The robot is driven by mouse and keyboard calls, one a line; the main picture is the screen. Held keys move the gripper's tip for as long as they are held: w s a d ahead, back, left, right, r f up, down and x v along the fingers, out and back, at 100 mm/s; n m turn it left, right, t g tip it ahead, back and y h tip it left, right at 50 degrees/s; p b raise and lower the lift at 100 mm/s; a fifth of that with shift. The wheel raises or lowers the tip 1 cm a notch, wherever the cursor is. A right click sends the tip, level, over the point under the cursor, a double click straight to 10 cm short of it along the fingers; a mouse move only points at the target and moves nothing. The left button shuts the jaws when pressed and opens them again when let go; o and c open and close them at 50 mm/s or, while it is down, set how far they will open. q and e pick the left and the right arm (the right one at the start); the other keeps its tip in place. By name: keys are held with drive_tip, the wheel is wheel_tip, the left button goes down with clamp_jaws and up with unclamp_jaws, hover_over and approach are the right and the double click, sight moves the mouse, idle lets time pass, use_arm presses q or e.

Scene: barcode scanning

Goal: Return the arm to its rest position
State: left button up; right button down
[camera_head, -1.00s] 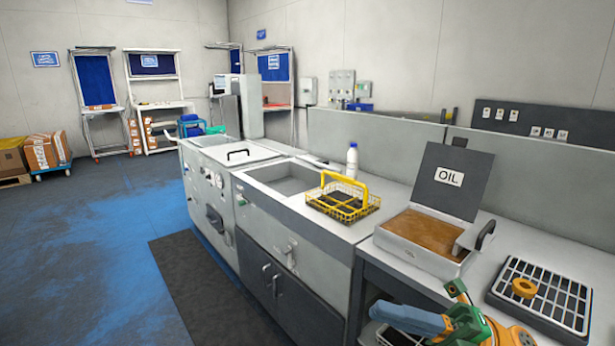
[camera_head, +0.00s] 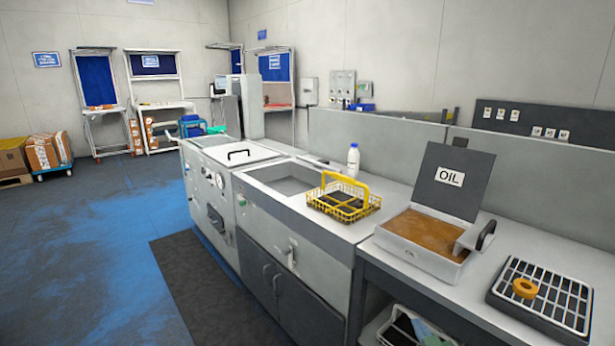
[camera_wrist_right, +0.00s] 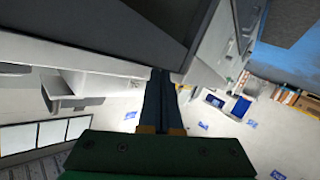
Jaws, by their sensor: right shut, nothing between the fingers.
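My right gripper (camera_wrist_right: 160,74) shows in the right wrist view. Its two blue fingers are together, with nothing between them. The green gripper body (camera_wrist_right: 155,153) fills the bottom of that view. A dark surface and pale cabinet faces lie close around the fingertips; I cannot tell whether there is contact. In the head view neither arm nor gripper is visible now. My left gripper is not in view.
A bin (camera_head: 412,328) sits under the bench.

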drive_tip(key=s+a+f+g, duration=0.2)
drive_tip(key=s+f+g, duration=0.1)
drive_tip(key=s+f, duration=0.75)
drive_tip(key=s+a+f+g, duration=0.1)
drive_tip(key=s+f+g, duration=0.3)
drive_tip(key=s+f, duration=0.65)
drive_tip(key=s+a+f+g, duration=0.1)
drive_tip(key=s+f, duration=0.3)
drive_tip(key=s, duration=0.5)
drive_tip(key=s+a+f+g, duration=0.2)
drive_tip(key=s+f+g, duration=0.1)
drive_tip(key=s, duration=0.6)
drive_tip(key=s+a+f+g+y, duration=0.1)
drive_tip(key=s+f+g, duration=0.1)
drive_tip(key=s+f, duration=0.4)
drive_tip(key=s, duration=0.3)
drive_tip(key=shift+a+g, duration=0.15)
drive_tip(key=shift+g, duration=0.25)
drive_tip(key=shift+w+r, duration=0.1)
